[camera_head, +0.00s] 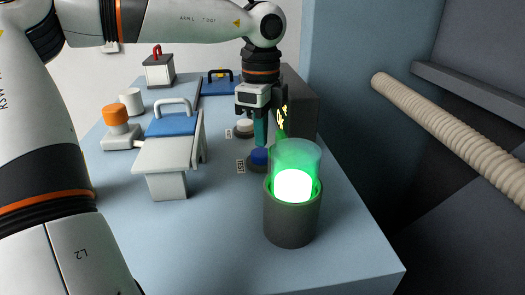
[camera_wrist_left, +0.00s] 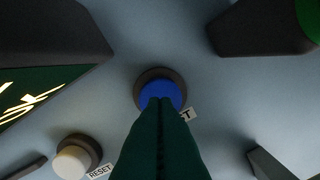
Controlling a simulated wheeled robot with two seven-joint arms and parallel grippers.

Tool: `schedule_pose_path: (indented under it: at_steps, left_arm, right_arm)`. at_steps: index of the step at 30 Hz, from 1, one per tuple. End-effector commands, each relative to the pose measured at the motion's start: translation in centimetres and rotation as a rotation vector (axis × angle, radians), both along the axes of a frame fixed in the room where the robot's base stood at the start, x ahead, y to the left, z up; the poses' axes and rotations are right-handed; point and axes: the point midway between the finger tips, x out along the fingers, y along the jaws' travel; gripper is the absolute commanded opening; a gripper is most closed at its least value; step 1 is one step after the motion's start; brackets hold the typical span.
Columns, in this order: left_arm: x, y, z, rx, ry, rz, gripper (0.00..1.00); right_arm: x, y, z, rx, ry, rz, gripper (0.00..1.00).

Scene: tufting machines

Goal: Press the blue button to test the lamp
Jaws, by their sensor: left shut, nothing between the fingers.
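The blue button (camera_head: 260,158) sits in a dark round base on the table, with a small label beside it. In the left wrist view the blue button (camera_wrist_left: 157,90) is near the centre. My left gripper (camera_head: 261,143) points down over it, shut and empty. In the wrist view the shut fingertips (camera_wrist_left: 160,101) overlap the button's near part; I cannot tell whether they touch or press it. The lamp (camera_head: 293,186) glows bright green and white inside a clear cylinder on a grey round base. My right gripper is not in view.
A white button (camera_head: 244,127) stands behind the blue one; the wrist view shows a RESET label beside it. A dark box with a lit display (camera_head: 282,117) stands close behind the lamp. A white stand with a blue top (camera_head: 170,150) and an orange-topped item (camera_head: 116,115) are at left.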

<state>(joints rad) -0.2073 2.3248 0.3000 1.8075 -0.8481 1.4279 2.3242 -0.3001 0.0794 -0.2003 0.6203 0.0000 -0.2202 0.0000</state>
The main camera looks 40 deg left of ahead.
Motion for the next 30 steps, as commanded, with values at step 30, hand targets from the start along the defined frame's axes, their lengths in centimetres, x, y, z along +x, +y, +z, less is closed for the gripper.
schedule_pose_path:
  at_steps: [30]
  left_arm:
    - [0.0, 0.0, 4.7, -0.001, -0.001, 0.000, 0.00]
  right_arm:
    - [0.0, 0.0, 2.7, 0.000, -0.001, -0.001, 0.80]
